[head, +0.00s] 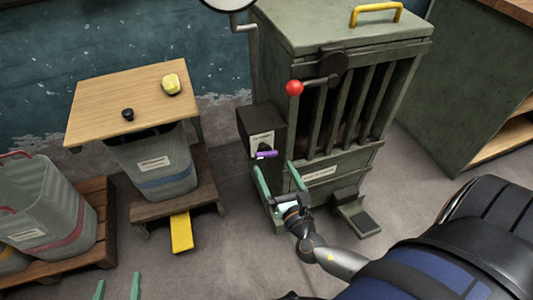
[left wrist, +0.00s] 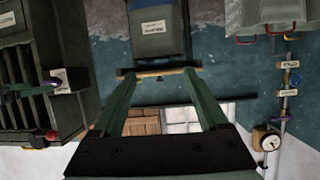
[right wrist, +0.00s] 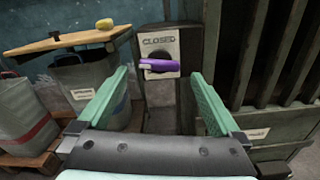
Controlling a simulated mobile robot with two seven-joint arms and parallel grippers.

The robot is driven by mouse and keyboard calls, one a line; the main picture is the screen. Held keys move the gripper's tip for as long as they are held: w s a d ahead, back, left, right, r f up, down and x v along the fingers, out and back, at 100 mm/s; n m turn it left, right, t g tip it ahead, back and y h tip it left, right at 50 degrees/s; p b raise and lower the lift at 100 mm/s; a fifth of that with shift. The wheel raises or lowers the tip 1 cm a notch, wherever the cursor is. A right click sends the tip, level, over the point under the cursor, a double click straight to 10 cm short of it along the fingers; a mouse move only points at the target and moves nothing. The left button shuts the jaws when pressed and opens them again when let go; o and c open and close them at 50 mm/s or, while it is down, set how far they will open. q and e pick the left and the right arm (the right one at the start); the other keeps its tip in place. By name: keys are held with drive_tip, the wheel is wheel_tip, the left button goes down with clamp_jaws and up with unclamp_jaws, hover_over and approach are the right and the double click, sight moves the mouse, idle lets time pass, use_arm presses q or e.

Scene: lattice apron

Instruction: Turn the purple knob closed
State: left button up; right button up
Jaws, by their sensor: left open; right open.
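The purple knob (head: 266,154) sits on the front of a dark box (head: 258,122) at the left side of the green barred cabinet. In the right wrist view the purple knob (right wrist: 160,65) has its handle lying roughly level, under a plate (right wrist: 160,42) reading CLOSED. My right gripper (head: 274,167) is open in front of the knob. In the right wrist view the knob shows between and beyond its fingers, and I see no grip on it. My left gripper (head: 118,279) is open and empty, low at the left, far from the knob.
The barred cabinet (head: 325,165) has a red-ball lever (head: 294,88) above and right of the knob. A wooden-topped stand (head: 90,100) with a grey bin (head: 155,170) and yellow pedal (head: 181,232) stands left. Another bin (head: 40,205) rests on a pallet. Floor between is clear.

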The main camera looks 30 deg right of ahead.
sight(268, 156)
drive_tip(key=x, duration=0.6)
use_arm(q)
drive_tip(key=shift+w+r+t, duration=0.2)
drive_tip(key=shift+r, duration=0.25)
drive_tip(key=shift+w+r+t, duration=0.2)
drive_tip(key=shift+r, duration=0.25)
use_arm(e)
drive_tip(key=shift+w, duration=0.55)
drive_tip(key=shift+f, duration=0.1)
drive_tip(key=c, duration=1.2)
